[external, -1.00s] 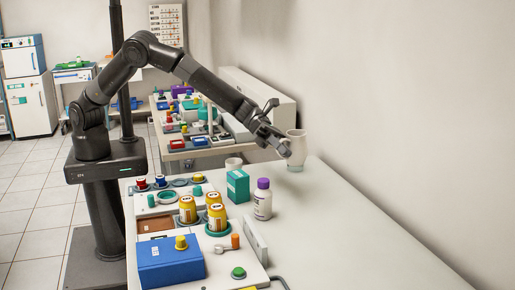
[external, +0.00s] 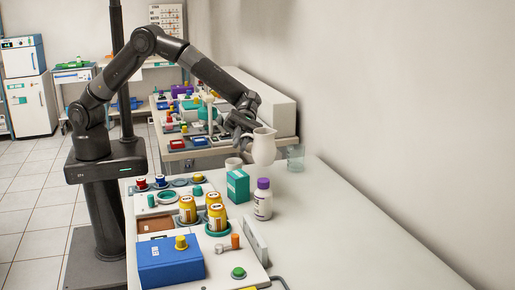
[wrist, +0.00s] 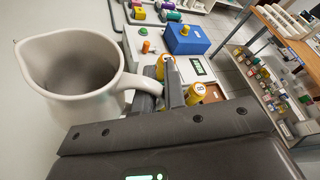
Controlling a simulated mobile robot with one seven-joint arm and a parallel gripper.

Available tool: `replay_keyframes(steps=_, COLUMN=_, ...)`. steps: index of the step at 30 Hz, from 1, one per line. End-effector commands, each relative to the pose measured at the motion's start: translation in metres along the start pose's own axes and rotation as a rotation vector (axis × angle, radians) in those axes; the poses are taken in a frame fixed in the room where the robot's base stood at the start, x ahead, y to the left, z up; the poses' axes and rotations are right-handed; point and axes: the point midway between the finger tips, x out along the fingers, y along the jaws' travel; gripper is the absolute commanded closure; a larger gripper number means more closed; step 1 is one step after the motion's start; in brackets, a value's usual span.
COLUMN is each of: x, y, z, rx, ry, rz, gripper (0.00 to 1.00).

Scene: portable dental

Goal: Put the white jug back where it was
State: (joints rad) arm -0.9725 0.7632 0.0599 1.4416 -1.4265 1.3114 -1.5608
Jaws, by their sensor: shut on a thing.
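The white jug (external: 263,148) is held up above the far part of the white table, roughly upright with its mouth open at the top. In the wrist view the jug (wrist: 72,75) fills the left side, and its handle reaches to my fingers. My gripper (external: 243,126) is shut on the jug's handle; its fingers (wrist: 165,92) show at the handle in the wrist view. The jug's base and the table right under it are hidden in the wrist view.
A clear glass (external: 296,158) stands right of the jug. A small white cup (external: 233,163), a green box (external: 238,186) and a purple-capped bottle (external: 263,203) stand nearby. Yellow jars (external: 216,217) and a blue box (external: 170,262) stand nearer. The table's right side is clear.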

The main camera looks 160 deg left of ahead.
Motion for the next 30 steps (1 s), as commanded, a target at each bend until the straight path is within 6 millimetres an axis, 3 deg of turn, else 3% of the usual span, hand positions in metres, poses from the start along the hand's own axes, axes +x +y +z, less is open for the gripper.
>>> replay_keyframes(steps=8, x=0.005, y=0.019, z=-0.021, rx=-0.001, ry=-0.003, rz=0.001, gripper=1.00)
replay_keyframes(steps=21, x=-0.030, y=0.104, z=-0.040, rx=0.000, ry=-0.003, rz=0.003, gripper=1.00)
replay_keyframes(steps=30, x=-0.043, y=0.136, z=-0.046, rx=0.001, ry=-0.003, rz=0.001, gripper=1.00)
